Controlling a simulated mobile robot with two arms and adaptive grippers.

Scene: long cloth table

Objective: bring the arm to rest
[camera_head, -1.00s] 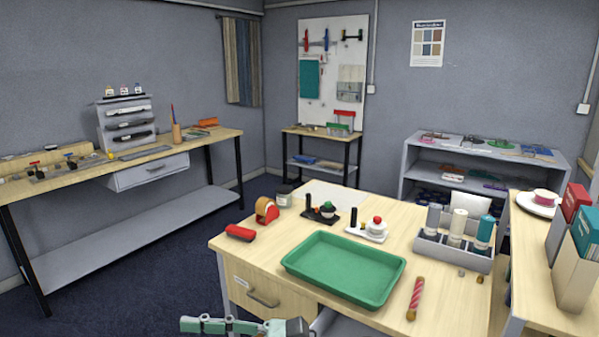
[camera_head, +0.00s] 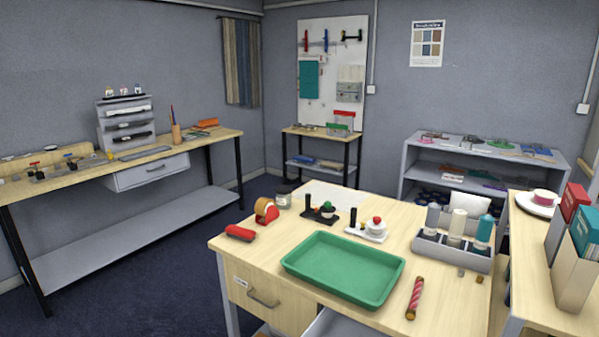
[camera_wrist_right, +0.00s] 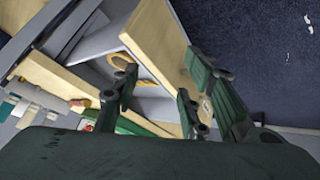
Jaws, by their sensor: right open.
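My right gripper (camera_wrist_right: 155,105) shows in the right wrist view, its dark jointed fingers apart with nothing between them. Beyond the fingers are the light wooden desk front and an opened drawer (camera_wrist_right: 150,80) with a tan ring-shaped thing (camera_wrist_right: 120,61) in it. No arm or gripper of mine shows in the head view now. My left gripper is in neither view.
The wooden desk (camera_head: 235,250) holds a green tray (camera_head: 343,268), a red-striped roll (camera_head: 414,298), a grey bottle caddy (camera_head: 450,255), a tape dispenser (camera_head: 266,211) and a red stapler-like item (camera_head: 240,232). Blue floor (camera_head: 150,290) lies clear to the left.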

